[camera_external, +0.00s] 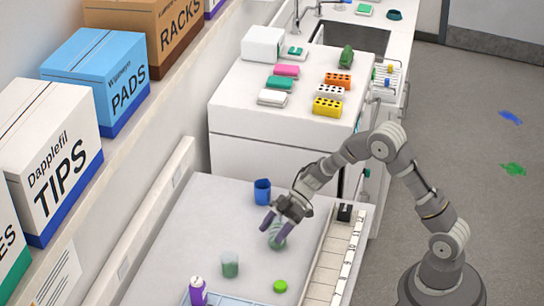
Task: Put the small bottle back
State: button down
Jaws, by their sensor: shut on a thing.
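My gripper (273,226) is low over the near white bench, its purplish fingers pointing down. I cannot tell whether the bottle touches the bench. A long pale rack (334,256) with marked sections runs along the bench's right side, to the right of my gripper. A black item (345,212) stands at the rack's far end.
A blue cup (262,191) stands just behind my gripper. A clear green beaker (230,265), a bright green round item (281,286) and a purple bottle (198,291) stand nearer the camera. The bench's middle left is clear. Boxes (105,75) line the left shelf.

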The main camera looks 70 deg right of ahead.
jog(key=shift+f, duration=0.15)
jog(key=shift+c, duration=0.8)
grip_release()
jog(key=shift+f, duration=0.15)
